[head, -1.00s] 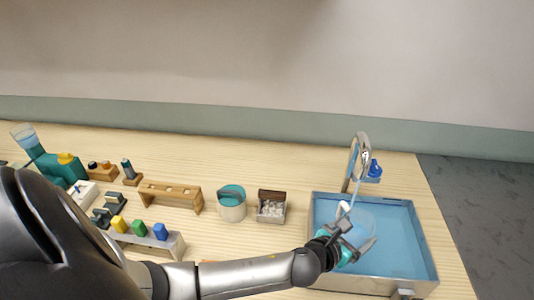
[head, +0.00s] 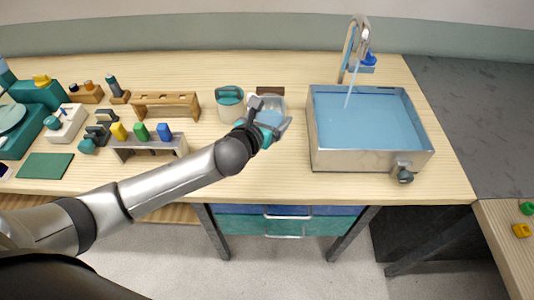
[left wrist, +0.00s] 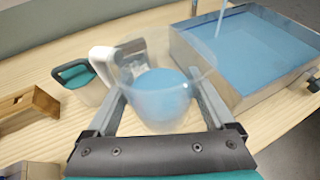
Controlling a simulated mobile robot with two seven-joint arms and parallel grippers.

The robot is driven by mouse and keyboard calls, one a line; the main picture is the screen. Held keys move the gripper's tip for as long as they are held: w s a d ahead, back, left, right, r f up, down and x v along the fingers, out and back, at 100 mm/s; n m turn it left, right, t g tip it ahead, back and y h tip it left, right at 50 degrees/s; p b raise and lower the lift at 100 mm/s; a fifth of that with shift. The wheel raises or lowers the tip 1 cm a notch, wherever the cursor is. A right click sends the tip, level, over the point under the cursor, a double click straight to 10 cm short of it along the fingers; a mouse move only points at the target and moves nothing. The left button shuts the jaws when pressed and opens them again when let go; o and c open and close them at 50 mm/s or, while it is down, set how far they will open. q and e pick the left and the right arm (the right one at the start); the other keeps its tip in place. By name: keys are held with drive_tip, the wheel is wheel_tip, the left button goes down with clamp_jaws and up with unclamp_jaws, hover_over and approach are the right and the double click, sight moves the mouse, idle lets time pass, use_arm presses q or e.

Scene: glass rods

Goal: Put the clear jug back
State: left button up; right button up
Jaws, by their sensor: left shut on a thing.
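The clear jug (left wrist: 180,70) is see-through with a white handle (left wrist: 105,66) and has blue liquid in its lower part. My left gripper (left wrist: 165,100) is shut on the jug, one finger on each side. In the head view the jug (head: 268,118) is at the end of my left arm, left of the sink, over the wooden table. My left gripper (head: 272,112) partly hides it there. I cannot tell whether the jug touches the table. My right gripper is not in view.
The sink (head: 318,140) holds blue water, and a stream runs from its tap (head: 360,35). A teal-lidded pot (head: 230,105) and a small brown-backed holder (head: 270,91) stand close by the jug. A wooden rack (head: 165,101) is further left. The table front is fairly clear.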

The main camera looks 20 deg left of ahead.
use_arm(q)
wheel_tip(320, 180, down, 8)
drive_tip(key=shift+b, duration=1.25)
drive_tip(key=shift+f+b, duration=0.95)
drive_tip(key=shift+f, duration=1.15)
drive_tip(key=shift+f, duration=0.2)
drive_tip(key=o, duration=1.3)
drive_tip(key=shift+r, duration=0.1)
drive_tip(key=shift+s+r, duration=0.15)
drive_tip(key=shift+s, duration=0.05)
drive_tip(key=p+v, duration=0.2)
drive_tip(key=v, duration=0.9)
drive_tip(key=shift+s+a+r, duration=0.1)
drive_tip(key=shift+s+r, duration=0.05)
drive_tip(key=shift+s, duration=0.15)
